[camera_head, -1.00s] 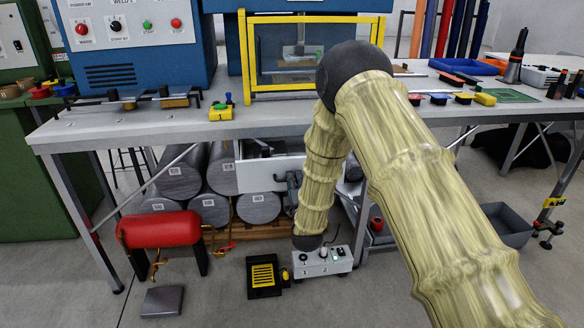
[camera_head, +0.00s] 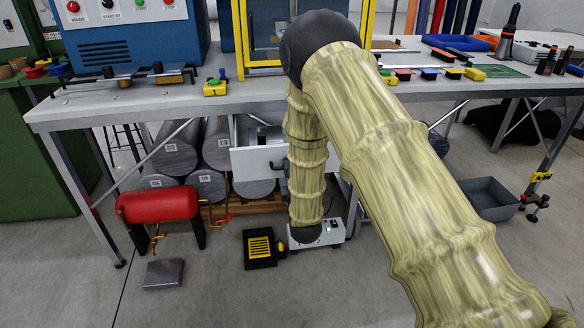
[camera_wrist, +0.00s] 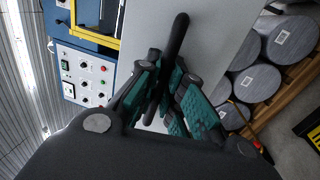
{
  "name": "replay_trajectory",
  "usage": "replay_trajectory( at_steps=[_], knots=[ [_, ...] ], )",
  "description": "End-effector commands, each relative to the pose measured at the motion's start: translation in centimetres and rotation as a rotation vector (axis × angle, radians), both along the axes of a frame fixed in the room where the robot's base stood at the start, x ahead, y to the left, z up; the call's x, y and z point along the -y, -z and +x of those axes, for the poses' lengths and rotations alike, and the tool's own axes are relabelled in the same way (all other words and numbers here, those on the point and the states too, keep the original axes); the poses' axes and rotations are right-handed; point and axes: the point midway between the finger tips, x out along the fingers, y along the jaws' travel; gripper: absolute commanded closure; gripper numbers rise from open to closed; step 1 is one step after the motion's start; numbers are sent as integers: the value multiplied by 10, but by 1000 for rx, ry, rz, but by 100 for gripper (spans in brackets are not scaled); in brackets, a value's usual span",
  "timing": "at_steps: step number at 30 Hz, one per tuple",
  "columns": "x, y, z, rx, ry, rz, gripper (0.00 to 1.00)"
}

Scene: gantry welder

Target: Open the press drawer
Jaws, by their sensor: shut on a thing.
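The press drawer (camera_head: 256,163) hangs under the tabletop below the press. It is pulled partly out, its light grey front standing forward and part of its inside showing above the front. My arm covers its right side in the head view. In the wrist view the drawer front is the pale panel (camera_wrist: 215,35), with the dark bar handle (camera_wrist: 177,38) standing out from it. My gripper (camera_wrist: 168,88), with teal finger pads, is shut around the handle. In the head view the gripper is mostly hidden behind my arm.
The table (camera_head: 150,108) carries a blue machine (camera_head: 130,40) and the yellow-framed press (camera_head: 243,40). Below are grey cylinders (camera_head: 207,185) on a pallet, a red tank (camera_head: 158,204), a soldering stand (camera_head: 259,248) and a white box (camera_head: 325,236). Open floor lies in front.

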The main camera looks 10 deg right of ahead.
Motion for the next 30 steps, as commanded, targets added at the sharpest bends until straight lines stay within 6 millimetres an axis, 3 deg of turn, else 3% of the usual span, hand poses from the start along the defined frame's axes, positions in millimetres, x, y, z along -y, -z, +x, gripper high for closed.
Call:
replay_trajectory(
  at_steps=[1,4,17,30],
  knots=[
    [-1,0,0,-1,-1,1,85],
    [-1,0,0,-1,-1,1,68],
    [-1,2,-6,-1,-1,0,68],
    [-4,16,-78,-4,-2,-1,68]
  ],
)
